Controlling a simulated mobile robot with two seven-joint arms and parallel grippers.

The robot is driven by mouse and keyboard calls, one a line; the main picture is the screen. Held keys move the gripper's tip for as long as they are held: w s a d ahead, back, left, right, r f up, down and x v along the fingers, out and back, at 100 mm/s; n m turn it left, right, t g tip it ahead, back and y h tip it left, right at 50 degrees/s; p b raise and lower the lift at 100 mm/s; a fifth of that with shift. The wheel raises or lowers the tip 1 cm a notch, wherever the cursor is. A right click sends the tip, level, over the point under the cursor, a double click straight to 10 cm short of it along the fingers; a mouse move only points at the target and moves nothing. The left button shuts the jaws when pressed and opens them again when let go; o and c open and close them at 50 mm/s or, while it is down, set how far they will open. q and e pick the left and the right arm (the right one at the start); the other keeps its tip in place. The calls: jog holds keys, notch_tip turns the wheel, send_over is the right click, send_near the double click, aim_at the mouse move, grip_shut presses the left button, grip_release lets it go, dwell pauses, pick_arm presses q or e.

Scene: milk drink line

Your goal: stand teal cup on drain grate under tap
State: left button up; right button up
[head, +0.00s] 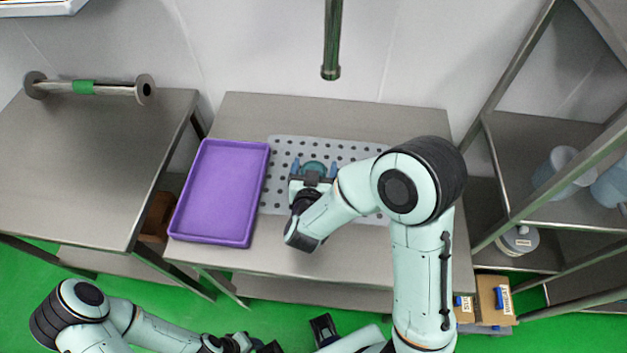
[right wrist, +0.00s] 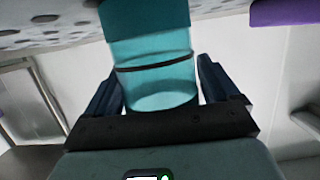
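The teal cup (head: 314,166) shows at the left part of the grey perforated drain grate (head: 277,190) in the head view. My right gripper (head: 314,171) is around the cup, one blue finger on each side. In the right wrist view the teal cup (right wrist: 155,65) fills the space between the spread fingers, with a narrow gap at the right finger. Its far end is cut off by the frame, so its contact with the grate is not visible. The tap (head: 331,45) hangs above and behind the grate. My left gripper (head: 255,345) is low at the bottom edge, partly cut off.
A purple tray (head: 218,190) lies just left of the grate on the steel table (head: 345,257). A steel side table (head: 85,165) is at left. A shelf rack (head: 510,165) with pale containers stands at right, with cardboard boxes (head: 495,298) below it.

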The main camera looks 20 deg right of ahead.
jog(key=c, duration=0.9)
jog(key=shift+o, duration=0.2)
pick_arm(q)
jog(key=w+r+p, duration=0.4)
jog(key=r, duration=0.1)
pick_arm(e)
notch_tip(320, 180, up, 19)
jog(key=m+g+h+b, duration=0.4)
jog(key=b, duration=0.5)
send_over(327, 171)
notch_tip(327, 171, down, 14)
pick_arm(q)
jog(key=s+f+b, duration=0.1)
jog(key=s+f, duration=0.5)
jog(key=f, duration=0.5)
jog(key=shift+s+f, duration=0.2)
jog(key=shift+f, duration=0.1)
pick_arm(e)
jog(key=shift+f, duration=2.4)
